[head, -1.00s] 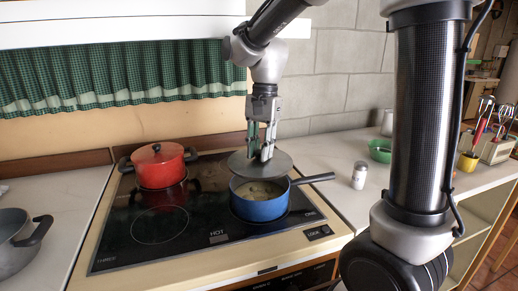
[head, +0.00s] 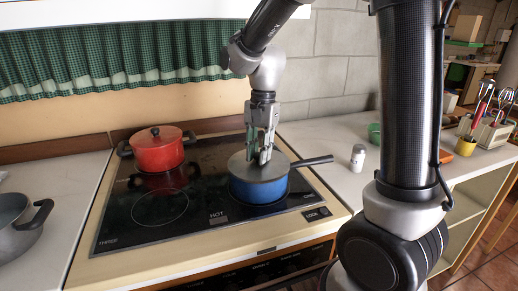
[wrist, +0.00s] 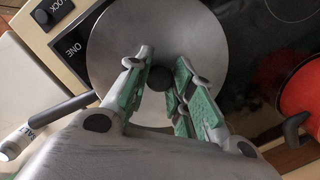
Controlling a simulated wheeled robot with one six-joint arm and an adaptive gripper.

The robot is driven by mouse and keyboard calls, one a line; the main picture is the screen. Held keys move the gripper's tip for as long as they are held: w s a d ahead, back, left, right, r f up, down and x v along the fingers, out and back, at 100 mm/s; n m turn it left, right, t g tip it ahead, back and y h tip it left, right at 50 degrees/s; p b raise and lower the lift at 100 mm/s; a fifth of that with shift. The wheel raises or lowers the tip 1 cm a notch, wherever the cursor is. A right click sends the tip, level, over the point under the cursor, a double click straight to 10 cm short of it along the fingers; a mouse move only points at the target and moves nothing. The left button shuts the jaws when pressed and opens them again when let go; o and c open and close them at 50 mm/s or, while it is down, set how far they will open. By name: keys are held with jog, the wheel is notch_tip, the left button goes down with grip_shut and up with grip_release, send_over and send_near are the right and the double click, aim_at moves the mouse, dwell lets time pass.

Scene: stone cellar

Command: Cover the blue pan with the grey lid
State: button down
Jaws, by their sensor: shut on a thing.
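The blue pan (head: 259,192) stands on the right part of the black glass cooktop, its dark handle pointing right. The grey lid (head: 240,168) lies over the pan's top in the head view and hides its contents. In the wrist view the lid (wrist: 118,45) fills the middle as a grey disc and hides the pan's body. My gripper (head: 262,160) is over the lid's centre, pointing down, its fingers shut on the lid's dark knob (wrist: 161,78). Whether the lid's rim sits fully on the pan's rim all round is hard to tell.
A red lidded pot (head: 158,152) stands at the back left of the cooktop (head: 150,222). A grey pot (head: 18,226) is on the left counter. A salt shaker (head: 358,158) stands right of the pan handle, and a green bowl (head: 374,133) is behind it.

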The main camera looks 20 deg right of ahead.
jog(key=c, duration=1.2)
grip_release()
jog(key=shift+o, duration=0.2)
jog(key=shift+r, duration=0.1)
jog(key=r, duration=0.7)
jog(key=shift+w+d+r, duration=0.15)
jog(key=shift+w+d, duration=0.2)
jog(key=shift+d, duration=0.05)
